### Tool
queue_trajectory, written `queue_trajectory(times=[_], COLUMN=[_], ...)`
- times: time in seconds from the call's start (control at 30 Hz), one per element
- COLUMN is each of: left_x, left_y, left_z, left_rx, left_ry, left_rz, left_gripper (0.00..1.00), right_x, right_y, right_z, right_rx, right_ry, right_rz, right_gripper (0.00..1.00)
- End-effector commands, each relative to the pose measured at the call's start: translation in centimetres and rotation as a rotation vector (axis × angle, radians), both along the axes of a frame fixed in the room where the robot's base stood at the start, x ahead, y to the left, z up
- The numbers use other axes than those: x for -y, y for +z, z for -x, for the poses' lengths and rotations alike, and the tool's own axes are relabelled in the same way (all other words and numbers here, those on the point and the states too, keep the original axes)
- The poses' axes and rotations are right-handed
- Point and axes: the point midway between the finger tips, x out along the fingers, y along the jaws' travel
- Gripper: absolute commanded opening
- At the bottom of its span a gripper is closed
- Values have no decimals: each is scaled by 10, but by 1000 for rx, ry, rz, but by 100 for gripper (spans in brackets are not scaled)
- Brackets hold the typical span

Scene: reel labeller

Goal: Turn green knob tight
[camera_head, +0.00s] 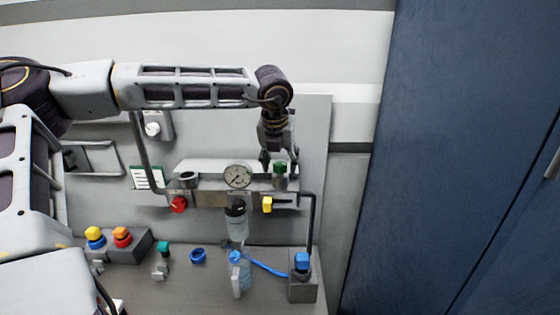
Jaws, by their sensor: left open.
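The green knob (280,168) sits on top of a small cylinder at the right end of the wall-mounted unit, right of the round gauge (238,176). My left gripper (279,160) points down over it from above. Its fingers are open, one to each side of the knob's upper part; whether they touch it I cannot tell. My right gripper is not in view.
A red knob (178,204) and a yellow handle (267,204) are on the unit's front. A blue cabinet (440,150) rises at right.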

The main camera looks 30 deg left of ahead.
Motion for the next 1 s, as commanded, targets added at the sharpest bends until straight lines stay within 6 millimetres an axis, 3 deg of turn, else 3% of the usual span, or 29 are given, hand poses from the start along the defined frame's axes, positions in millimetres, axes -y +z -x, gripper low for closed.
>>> queue_trajectory(times=[0.17,0.53,1.0], left_x=[0,0,0], left_y=[0,0,0], left_z=[0,0,0], left_rx=[0,0,1], left_ry=[0,0,-55], left_rz=[0,0,1], left_gripper=[56,11,11], right_x=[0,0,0], right_y=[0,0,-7], right_z=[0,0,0], right_rx=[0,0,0], right_ry=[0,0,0], right_rz=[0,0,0], right_gripper=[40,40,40])
